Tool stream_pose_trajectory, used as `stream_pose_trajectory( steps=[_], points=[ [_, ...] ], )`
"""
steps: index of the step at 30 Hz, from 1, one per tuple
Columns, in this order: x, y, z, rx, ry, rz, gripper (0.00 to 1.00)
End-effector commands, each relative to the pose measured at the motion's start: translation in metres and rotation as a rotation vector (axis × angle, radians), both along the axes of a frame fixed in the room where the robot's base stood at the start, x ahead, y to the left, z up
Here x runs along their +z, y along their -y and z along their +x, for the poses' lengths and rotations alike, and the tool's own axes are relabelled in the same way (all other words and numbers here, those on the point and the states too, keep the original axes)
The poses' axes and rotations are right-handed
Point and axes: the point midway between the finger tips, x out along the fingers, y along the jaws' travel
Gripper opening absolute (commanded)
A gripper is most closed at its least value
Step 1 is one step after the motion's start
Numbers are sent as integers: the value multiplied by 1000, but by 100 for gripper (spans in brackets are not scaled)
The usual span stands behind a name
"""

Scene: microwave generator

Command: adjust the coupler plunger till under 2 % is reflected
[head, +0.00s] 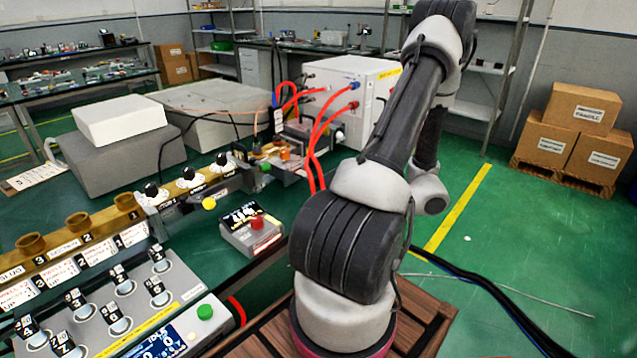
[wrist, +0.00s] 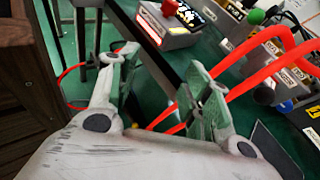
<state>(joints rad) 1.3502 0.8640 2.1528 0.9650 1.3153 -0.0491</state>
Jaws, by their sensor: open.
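A brass and white waveguide run (head: 205,182) lies along the bench at middle left in the head view. Several black-topped knobs (head: 151,190) stand on it, and a yellow knob (head: 209,203) sticks out of its near side. I cannot tell which part is the coupler plunger. A grey box with a lit black panel (head: 240,214) and a red button stands in front; the panel's reading is too small to read. In the wrist view my gripper (wrist: 163,66) is open and empty, its fingers apart. The head view does not show the gripper.
Red hoses (head: 316,130) loop from a white cabinet (head: 345,85); in the wrist view red hoses (wrist: 250,45) pass close behind the right finger.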

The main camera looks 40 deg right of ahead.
Motion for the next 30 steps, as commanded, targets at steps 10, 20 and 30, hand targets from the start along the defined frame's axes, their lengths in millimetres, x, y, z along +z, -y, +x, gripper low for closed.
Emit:
stream_pose_trajectory(
  steps=[10,20,30],
  points=[
    [0,97,77,-485,252,131,49],
    [12,92,116,-508,302,138,49],
    [11,81,156,-510,301,137,49]
  ],
)
